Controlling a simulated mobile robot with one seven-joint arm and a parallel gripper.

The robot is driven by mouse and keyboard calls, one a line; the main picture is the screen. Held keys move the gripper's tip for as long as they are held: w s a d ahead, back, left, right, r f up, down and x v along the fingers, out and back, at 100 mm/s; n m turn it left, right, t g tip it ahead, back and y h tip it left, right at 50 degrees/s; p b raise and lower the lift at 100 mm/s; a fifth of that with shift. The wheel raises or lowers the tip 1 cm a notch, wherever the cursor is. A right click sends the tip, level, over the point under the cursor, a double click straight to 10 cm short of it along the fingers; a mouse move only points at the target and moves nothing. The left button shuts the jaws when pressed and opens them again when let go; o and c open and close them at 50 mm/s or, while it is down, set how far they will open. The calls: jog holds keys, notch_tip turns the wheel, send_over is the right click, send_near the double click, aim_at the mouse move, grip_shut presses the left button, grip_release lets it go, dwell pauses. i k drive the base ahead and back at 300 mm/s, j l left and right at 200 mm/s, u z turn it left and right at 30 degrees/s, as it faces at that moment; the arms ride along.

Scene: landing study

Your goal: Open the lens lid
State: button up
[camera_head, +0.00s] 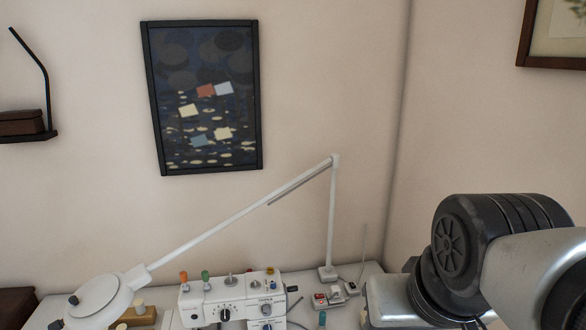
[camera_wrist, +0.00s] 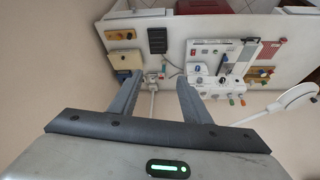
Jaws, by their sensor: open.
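A white lamp with a round head (camera_head: 97,297) stands out at the lower left of the head view, on a long jointed arm (camera_head: 240,217). A flat round cover seems to lie over the lens, with a small dark knob (camera_head: 73,299) at its edge. I cannot tell surely whether the lid is shut. In the wrist view the round head (camera_wrist: 294,97) is at the right edge. My gripper (camera_wrist: 158,82) is open and empty in the wrist view, well left of the lamp head there and apart from it. The head view does not show its fingers.
Small red-and-white boxes (camera_head: 330,297) lie near the lamp's foot. In the wrist view, a black panel (camera_wrist: 158,40) and wooden blocks lie on the table. The wall above is clear around the lamp arm.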

aim_at(95, 294)
jog(key=u, duration=1.7)
jog(key=i+j+z, duration=0.35)
jog(key=j+z, duration=0.15)
jog(key=i+j+z, duration=0.1)
jog(key=j+z, duration=0.15)
jog(key=j, duration=0.15)
jog(key=i+j+z, duration=0.1)
jog(key=j+z, duration=0.4)
jog(key=j, duration=0.2)
jog(key=i, duration=0.05)
